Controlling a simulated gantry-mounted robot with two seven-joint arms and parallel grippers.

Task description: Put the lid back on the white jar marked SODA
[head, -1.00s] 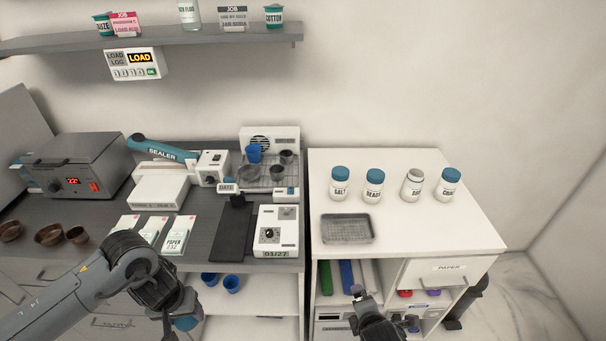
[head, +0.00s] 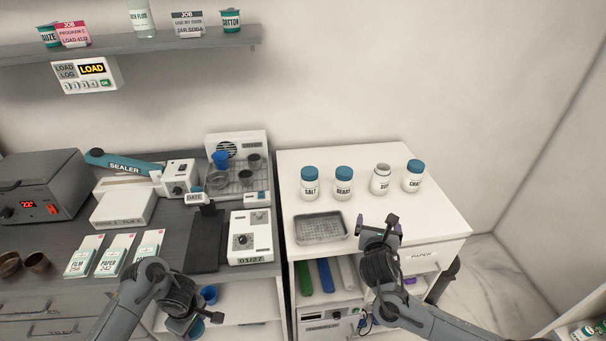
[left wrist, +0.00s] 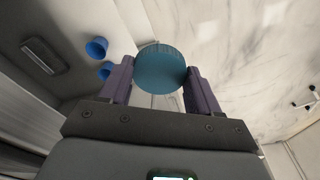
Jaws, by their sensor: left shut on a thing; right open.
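The white SODA jar (head: 380,179) stands upright without a lid on the white cabinet top, between the BEADS jar and the jar at the far right. My left gripper (left wrist: 160,75) is shut on a blue round lid (left wrist: 161,68), seen between its fingers in the left wrist view. In the head view my left gripper (head: 190,328) is low at the front, left of the white cabinet, with the lid mostly hidden beneath it. My right gripper (head: 378,228) is open and empty, in front of the jars and right of the metal tray.
Blue-lidded jars marked SALT (head: 310,184) and BEADS (head: 343,181) stand left of the SODA jar, another (head: 413,176) right of it. A metal tray (head: 321,240) lies in front. The wall is close behind. Blue cups (head: 208,294) sit on the lower shelf.

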